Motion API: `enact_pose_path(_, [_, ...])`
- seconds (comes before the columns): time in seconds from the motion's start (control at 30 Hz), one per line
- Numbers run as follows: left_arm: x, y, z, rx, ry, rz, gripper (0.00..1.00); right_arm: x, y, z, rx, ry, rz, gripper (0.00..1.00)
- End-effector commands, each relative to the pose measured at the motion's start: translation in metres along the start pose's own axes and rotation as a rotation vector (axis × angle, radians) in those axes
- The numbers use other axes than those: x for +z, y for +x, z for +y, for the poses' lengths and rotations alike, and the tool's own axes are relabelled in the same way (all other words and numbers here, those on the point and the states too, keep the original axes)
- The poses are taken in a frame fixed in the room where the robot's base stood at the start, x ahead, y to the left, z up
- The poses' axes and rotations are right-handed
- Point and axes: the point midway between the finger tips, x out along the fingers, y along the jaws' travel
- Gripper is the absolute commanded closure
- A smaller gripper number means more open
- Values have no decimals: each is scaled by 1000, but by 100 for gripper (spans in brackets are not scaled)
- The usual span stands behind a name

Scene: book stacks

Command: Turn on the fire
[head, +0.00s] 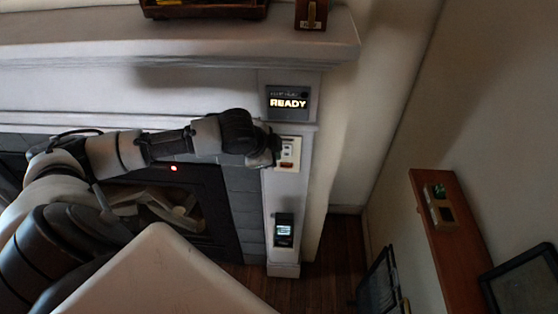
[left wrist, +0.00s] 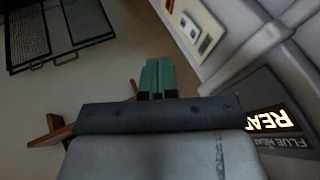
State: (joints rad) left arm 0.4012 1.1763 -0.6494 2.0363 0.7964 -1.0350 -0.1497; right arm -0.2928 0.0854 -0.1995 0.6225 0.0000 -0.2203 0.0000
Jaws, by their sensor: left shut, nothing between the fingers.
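A fireplace with pale logs (head: 165,205) behind a dark frame stands ahead; I see no flame. A small red light (head: 174,168) glows on its upper frame. On the white pilaster at its right is a cream switch plate (head: 290,153), also in the left wrist view (left wrist: 203,34). Above it a grey display (head: 288,102) reads "READY"; it shows at the right of the left wrist view (left wrist: 275,122). My left gripper (head: 276,152) is at the left edge of the plate, partly covering it; contact is unclear. Its green fingers (left wrist: 157,78) are shut and empty.
A small dark device with a lit screen (head: 284,230) is lower on the pilaster. The mantel (head: 200,45) juts out above my arm. A wooden wall shelf (head: 450,245) and dark frames (head: 380,285) are at the right. Wood floor lies between.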

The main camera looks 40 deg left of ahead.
Motion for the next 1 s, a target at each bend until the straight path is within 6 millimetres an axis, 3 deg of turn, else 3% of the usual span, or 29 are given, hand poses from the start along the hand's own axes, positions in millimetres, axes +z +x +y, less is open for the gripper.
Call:
enact_pose_path(0.2, [0, -24, 1, 1, 1, 0, 100, -4, 6, -8, -10, 4, 6, 0])
enact_pose_path(0.57, [0, -29, 1, 2, 0, 0, 100, 10, 5, -10, -13, 4, -13, 0])
enact_pose_path(0.67, [0, -26, 1, 1, -5, 2, 100, 8, 6, -3, -4, -1, -11, 15])
enact_pose_path(0.77, [3, -12, -1, -4, -35, 10, 100, 8, 8, -4, -4, 0, -10, 31])
enact_pose_path(0.87, [12, 18, -4, -19, -96, 24, 100, 8, 11, -4, -5, 1, -9, 46])
enact_pose_path(1.0, [40, 81, -1, -50, -223, 31, 100, 8, 17, -5, -6, 1, -9, 67])
